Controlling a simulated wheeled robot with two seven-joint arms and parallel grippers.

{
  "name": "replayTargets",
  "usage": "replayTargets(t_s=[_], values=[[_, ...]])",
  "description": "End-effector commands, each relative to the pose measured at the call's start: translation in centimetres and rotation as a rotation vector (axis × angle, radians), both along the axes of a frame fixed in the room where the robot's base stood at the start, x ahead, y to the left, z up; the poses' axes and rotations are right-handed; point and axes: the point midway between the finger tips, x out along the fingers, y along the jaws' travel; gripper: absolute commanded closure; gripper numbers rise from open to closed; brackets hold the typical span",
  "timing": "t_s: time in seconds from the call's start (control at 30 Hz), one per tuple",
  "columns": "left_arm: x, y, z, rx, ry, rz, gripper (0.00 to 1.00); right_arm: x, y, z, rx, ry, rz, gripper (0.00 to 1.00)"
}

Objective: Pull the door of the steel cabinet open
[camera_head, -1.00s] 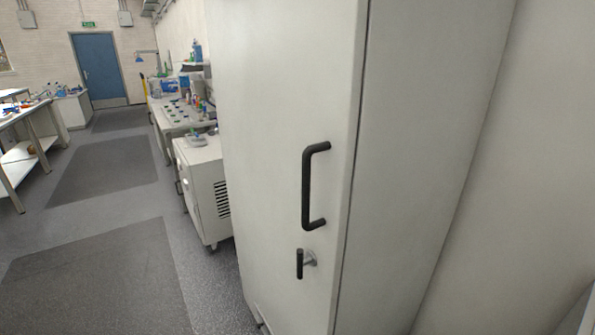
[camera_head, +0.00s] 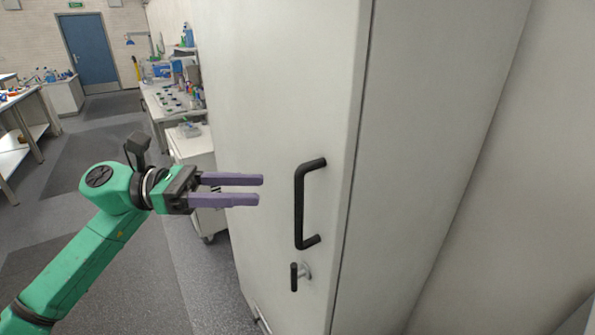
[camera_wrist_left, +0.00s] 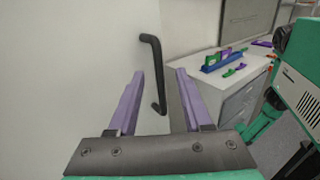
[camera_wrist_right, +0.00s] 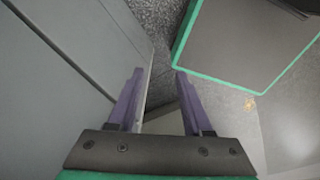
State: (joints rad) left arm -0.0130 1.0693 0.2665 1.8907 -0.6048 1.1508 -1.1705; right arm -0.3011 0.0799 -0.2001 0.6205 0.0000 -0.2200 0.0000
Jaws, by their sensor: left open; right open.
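The steel cabinet's pale door (camera_head: 255,90) fills the middle of the head view and looks closed. Its black bar handle (camera_head: 301,205) is upright near the door's right edge, with a small black lever on a silver base (camera_head: 297,275) below it. My left gripper (camera_head: 262,190) is open and empty, left of the handle and apart from it. In the left wrist view the handle (camera_wrist_left: 155,70) shows beyond and between the open purple fingers. My right gripper (camera_wrist_right: 157,72) is open and empty; it shows only in its own wrist view, beside a grey panel.
A white cart (camera_head: 195,150) and a workbench with bottles (camera_head: 170,95) stand left of the cabinet. A pale wall surface (camera_head: 500,200) is close on the right. Open grey floor (camera_head: 150,285) lies to the left. A drawer unit (camera_wrist_left: 235,95) shows in the left wrist view.

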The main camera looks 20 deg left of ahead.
Motion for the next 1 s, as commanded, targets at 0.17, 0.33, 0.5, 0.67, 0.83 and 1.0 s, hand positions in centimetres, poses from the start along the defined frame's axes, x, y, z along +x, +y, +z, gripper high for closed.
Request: replayTargets(t_s=[0.17, 0.33, 0.5, 0.67, 0.83, 1.0], values=[[1.4, -4.6, 1.1, -0.005, 0.001, -0.002, 0.5, -0.1, 0.0, 4.0, 0.0, 0.002, 0.0, 0.5], [2.3, -7.3, 0.6, -0.006, 0.002, 0.001, 0.5, -0.1, 0.0, 5.5, 0.0, 0.002, 0.0, 0.5], [2.5, -8.0, 0.1, -0.005, 0.002, 0.003, 0.5, -0.1, 0.0, 5.5, 0.0, 0.001, 0.0, 0.5], [2.5, -8.0, 0.0, -0.004, 0.003, 0.003, 0.54, -0.1, 0.0, 5.4, 0.0, 0.001, 0.0, 0.5], [2.5, -8.0, 0.0, -0.004, 0.003, 0.003, 1.0, 0.0, 0.0, 5.4, 0.0, 0.0, 0.0, 0.5], [2.5, -8.0, 0.0, -0.004, 0.004, 0.003, 1.0, 0.0, 0.0, 5.4, 0.0, -0.001, 0.0, 0.5]])
